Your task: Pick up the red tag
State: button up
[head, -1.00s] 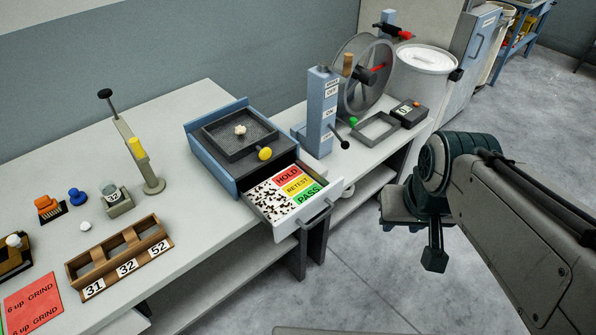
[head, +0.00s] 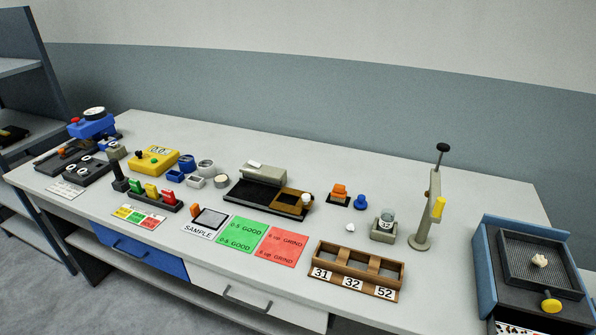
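A small red tag (head: 168,197) stands upright at the right end of a dark rack (head: 148,203) on the left part of the long bench. A yellow tag (head: 152,192) and a green tag (head: 135,186) stand beside it in the same rack. My gripper is not in this view, so its distance from the red tag and its finger state do not show. The open drawer (head: 512,327) under the blue sieve box is mostly cut off at the bottom right.
A yellow meter (head: 154,160) and small blue and white cups stand behind the rack. A colored card (head: 138,215) lies in front, with a SAMPLE pad (head: 205,222) to the right. A dark shelf unit (head: 32,100) rises at the far left. The bench's front strip has some bare room.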

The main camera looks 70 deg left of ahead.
aim_at(169, 196)
jog(key=u, duration=0.5)
jog(key=k, duration=1.15)
jog(key=u, duration=1.2)
jog(key=i, duration=0.4)
jog(key=u, duration=1.1)
jog(key=i, duration=1.8)
jog(key=u, duration=0.2)
